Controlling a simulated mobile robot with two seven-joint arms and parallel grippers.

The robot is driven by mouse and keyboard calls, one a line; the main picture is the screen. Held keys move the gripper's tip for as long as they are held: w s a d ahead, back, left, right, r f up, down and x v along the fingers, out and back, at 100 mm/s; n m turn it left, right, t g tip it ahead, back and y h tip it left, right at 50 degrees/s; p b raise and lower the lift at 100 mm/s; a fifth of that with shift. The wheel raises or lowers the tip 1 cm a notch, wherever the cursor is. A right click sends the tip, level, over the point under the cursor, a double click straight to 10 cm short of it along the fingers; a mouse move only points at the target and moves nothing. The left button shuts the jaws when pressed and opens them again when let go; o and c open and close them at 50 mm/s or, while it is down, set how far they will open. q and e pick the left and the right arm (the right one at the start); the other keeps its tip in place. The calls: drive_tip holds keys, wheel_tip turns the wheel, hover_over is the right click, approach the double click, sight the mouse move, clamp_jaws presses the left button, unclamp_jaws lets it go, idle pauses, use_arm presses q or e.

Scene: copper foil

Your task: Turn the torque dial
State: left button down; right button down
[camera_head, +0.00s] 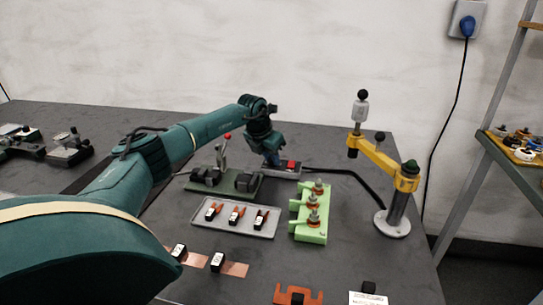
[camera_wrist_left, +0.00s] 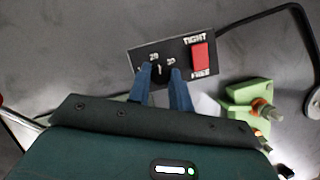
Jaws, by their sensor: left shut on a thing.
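The torque dial (camera_wrist_left: 161,72) is a small dark knob on a grey control box (camera_wrist_left: 143,52), with white number marks around it. The box also carries a red rocker switch (camera_wrist_left: 200,56) between the words TIGHT and FREE. In the head view the box (camera_head: 286,175) sits at the back of the table with its red switch (camera_head: 291,164) showing. My left gripper (camera_head: 272,163) reaches down onto the left part of the box. In the left wrist view its two blue fingers (camera_wrist_left: 165,78) are shut on the dial, partly hiding it and its marks. My right gripper is not in view.
A green stand (camera_head: 311,228) with several posts is in front of the box. A yellow-armed post (camera_head: 396,205) stands at right. A grey tray (camera_head: 225,223) holds black-and-orange clips, and a toggle clamp (camera_head: 240,186) is behind it. A black cable (camera_head: 345,172) runs right from the box.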

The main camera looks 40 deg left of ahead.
use_arm(q)
drive_tip(key=m+h, duration=0.1)
drive_tip(key=m, duration=0.1)
drive_tip(key=shift+a+m, duration=0.15)
drive_tip(key=shift+m, duration=0.25)
drive_tip(key=shift+m+h+b, duration=0.4)
drive_tip(key=shift+m, duration=0.5)
drive_tip(key=m+g+h+b, duration=0.1)
drive_tip(key=m+b, duration=0.1)
drive_tip(key=m, duration=0.1)
drive_tip(key=shift+w+f+m, duration=0.1)
drive_tip(key=shift+m, duration=0.2)
drive_tip(key=shift+a+m+h+b, duration=0.1)
drive_tip(key=shift+m+h+b, duration=0.2)
drive_tip(key=shift+m+b, duration=0.2)
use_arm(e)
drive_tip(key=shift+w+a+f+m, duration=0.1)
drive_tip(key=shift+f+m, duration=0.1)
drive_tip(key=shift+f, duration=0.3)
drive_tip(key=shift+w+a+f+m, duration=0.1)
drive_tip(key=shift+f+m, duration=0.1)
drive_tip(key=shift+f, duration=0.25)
use_arm(q)
drive_tip(key=shift+g, duration=0.3)
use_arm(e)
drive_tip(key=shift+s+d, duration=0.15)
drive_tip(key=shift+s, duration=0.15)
